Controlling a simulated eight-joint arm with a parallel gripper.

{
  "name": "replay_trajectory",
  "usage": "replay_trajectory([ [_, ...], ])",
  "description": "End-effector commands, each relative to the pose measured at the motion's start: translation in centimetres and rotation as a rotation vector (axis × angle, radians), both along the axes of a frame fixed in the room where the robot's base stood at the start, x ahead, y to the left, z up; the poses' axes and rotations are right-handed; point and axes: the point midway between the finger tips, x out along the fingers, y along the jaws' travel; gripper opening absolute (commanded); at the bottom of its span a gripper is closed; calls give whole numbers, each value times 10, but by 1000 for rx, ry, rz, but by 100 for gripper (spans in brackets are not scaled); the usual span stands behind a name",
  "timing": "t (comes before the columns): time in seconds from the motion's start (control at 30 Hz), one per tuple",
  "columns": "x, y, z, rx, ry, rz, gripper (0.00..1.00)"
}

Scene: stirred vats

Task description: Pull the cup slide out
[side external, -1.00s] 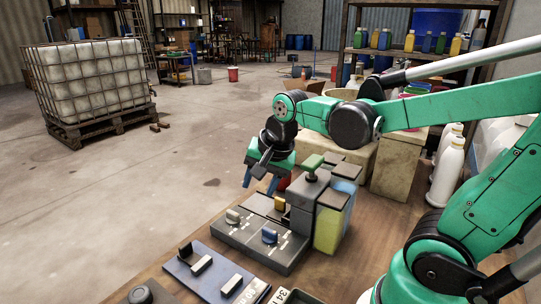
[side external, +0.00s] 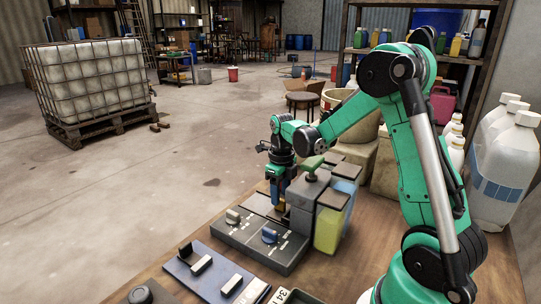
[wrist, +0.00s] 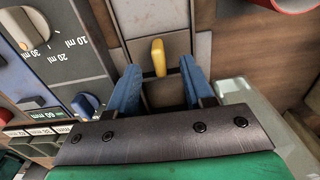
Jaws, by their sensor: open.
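The cup slide shows in the wrist view as a grey plate with an upright yellow handle (wrist: 158,57). The same handle is a small yellow patch (side external: 281,207) in the side view, mostly behind my gripper. My gripper (wrist: 157,76) is open, with one blue finger to each side of the handle. The handle appears just beyond the fingertips; I cannot tell whether it touches either one. In the side view my gripper (side external: 277,197) points down over the grey dispenser base (side external: 240,240), beside the dispenser's upright body.
The base carries a beige dial (side external: 233,216) and a blue dial (side external: 269,235). A green knob (side external: 313,163) tops the body, beside a yellow-filled vat (side external: 328,230). A blue switch panel (side external: 215,274) lies in front. White bottles (side external: 500,165) stand at right.

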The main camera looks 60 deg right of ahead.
Motion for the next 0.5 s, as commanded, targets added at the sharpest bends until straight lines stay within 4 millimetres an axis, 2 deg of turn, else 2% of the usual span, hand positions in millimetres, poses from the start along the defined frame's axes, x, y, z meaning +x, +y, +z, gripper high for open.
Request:
replay_trajectory([
  [0.2,0,0,-21,0,-1,2,46],
  [0.47,0,0,-24,-1,-1,3,46],
  [0.5,0,0,-23,-1,-1,3,43],
])
